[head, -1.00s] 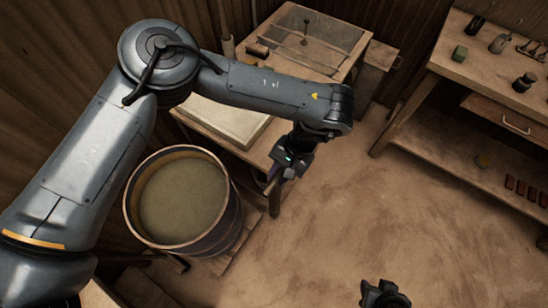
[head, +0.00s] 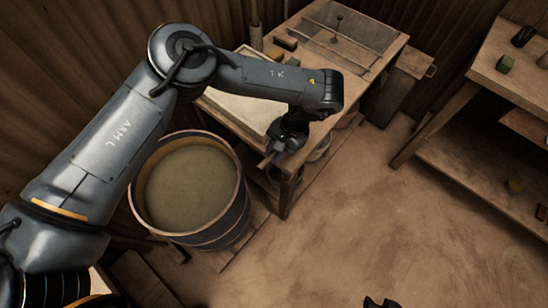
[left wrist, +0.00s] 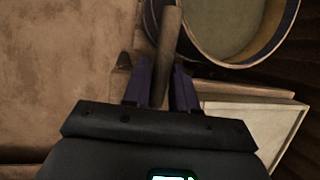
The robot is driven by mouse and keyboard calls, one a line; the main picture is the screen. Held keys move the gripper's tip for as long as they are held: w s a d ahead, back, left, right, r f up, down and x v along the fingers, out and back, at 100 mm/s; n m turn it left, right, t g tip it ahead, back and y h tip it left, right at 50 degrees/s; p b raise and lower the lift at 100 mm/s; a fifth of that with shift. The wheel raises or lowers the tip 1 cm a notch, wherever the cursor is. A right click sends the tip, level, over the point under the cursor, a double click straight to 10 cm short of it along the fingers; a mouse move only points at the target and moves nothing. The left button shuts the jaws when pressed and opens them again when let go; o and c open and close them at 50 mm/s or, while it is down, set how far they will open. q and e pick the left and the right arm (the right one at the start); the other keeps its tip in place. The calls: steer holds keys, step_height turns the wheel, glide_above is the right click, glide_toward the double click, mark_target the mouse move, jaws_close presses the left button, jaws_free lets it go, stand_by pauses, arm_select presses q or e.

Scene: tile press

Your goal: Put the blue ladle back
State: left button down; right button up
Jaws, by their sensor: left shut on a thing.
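My left gripper (head: 270,158) is at the front edge of the wooden table, just right of the barrel. In the left wrist view its purple fingers (left wrist: 160,88) are shut on a brown, stick-like handle (left wrist: 170,40). The handle points up the picture toward the barrel rim. No blue part of a ladle can be made out, so I cannot tell from its colour that this is the blue ladle. Part of my right gripper (head: 381,302) shows at the bottom edge of the head view; its jaws cannot be read.
The barrel (head: 236,212) of murky greenish liquid stands left of the table (head: 375,75). A pale framed slab (head: 250,108) lies on the table. Buckets (head: 318,150) stand under it. A workbench (head: 450,160) with a lower shelf stands at right. The floor between is clear.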

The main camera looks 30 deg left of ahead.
arm_select(q)
steer(key=shift+w+a+f, duration=0.2)
steer(key=shift+a, duration=0.1)
step_height(320, 180, down, 4)
steer(key=shift+f+b, duration=0.1)
steer(key=shift+b, duration=0.9)
steer(key=c, duration=0.9)
jaws_free()
